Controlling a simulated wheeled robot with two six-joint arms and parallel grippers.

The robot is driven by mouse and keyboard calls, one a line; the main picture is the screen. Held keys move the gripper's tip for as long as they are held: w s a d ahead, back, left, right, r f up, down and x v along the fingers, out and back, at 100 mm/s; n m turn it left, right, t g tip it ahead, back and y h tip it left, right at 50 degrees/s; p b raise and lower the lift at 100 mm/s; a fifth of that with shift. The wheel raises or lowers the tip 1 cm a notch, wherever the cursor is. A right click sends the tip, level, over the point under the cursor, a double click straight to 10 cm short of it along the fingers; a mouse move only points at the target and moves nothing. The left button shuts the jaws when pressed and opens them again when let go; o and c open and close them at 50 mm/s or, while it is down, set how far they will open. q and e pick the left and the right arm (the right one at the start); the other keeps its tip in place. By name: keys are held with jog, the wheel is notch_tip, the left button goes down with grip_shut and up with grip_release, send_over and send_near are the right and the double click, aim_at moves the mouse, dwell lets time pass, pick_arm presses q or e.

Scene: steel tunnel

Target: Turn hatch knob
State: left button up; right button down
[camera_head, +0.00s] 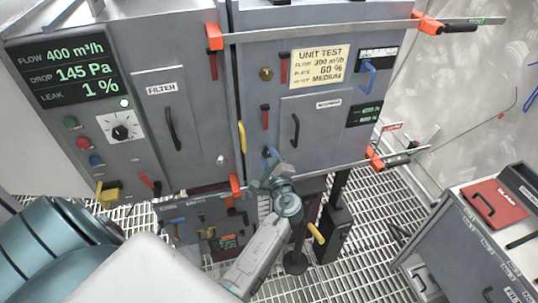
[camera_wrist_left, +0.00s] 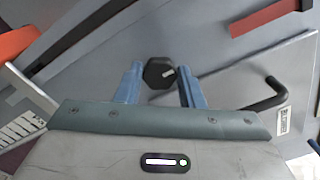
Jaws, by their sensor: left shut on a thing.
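My left gripper (camera_head: 270,158) is at the lower left corner of the small hatch panel (camera_head: 318,122) on the grey cabinet front. In the left wrist view, its two blue fingers (camera_wrist_left: 160,84) stand on either side of a dark, many-sided hatch knob (camera_wrist_left: 159,71) and are shut on it. A small light mark shows on the knob's face. In the head view the gripper hides the knob. The hatch's black handle (camera_head: 295,130) is right of the gripper and also shows in the left wrist view (camera_wrist_left: 266,97). My right gripper is not in view.
A yellow handle (camera_head: 242,137) and a red-topped lever (camera_head: 265,117) are close to the gripper. Orange-ended bars (camera_head: 310,31) cross the cabinet. A filter door (camera_head: 180,125) is at left. A grey cart (camera_head: 470,245) stands at lower right, with open grating (camera_head: 365,240) between.

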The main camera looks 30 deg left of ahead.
pick_arm(q)
jog(key=shift+m, duration=0.3)
jog(key=o, duration=1)
